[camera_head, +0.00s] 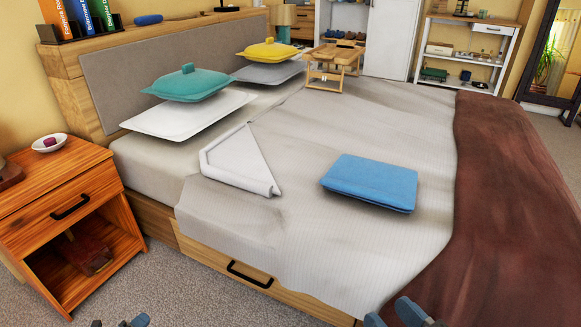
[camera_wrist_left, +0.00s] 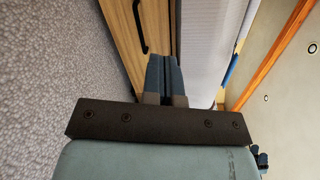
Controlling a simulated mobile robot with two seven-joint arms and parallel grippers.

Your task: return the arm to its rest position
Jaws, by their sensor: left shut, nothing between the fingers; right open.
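My left gripper (camera_head: 122,322) shows only as small blue-grey parts at the bottom edge of the head view, over the carpet beside the bed. In the left wrist view its fingers (camera_wrist_left: 165,78) are together with nothing between them, in front of the bed's wooden drawer front. My right gripper (camera_head: 395,316) shows only in part at the bottom edge, right of the middle, by the near side of the bed. It is open, and nothing is seen in it. Most of both arms is out of view.
The bed (camera_head: 360,130) fills the middle, with a folded blue cloth (camera_head: 369,182) and a white folded piece (camera_head: 240,165) on it. A wooden nightstand (camera_head: 60,190) stands at left with a small bowl (camera_head: 49,143). Carpet (camera_head: 190,285) is clear between them.

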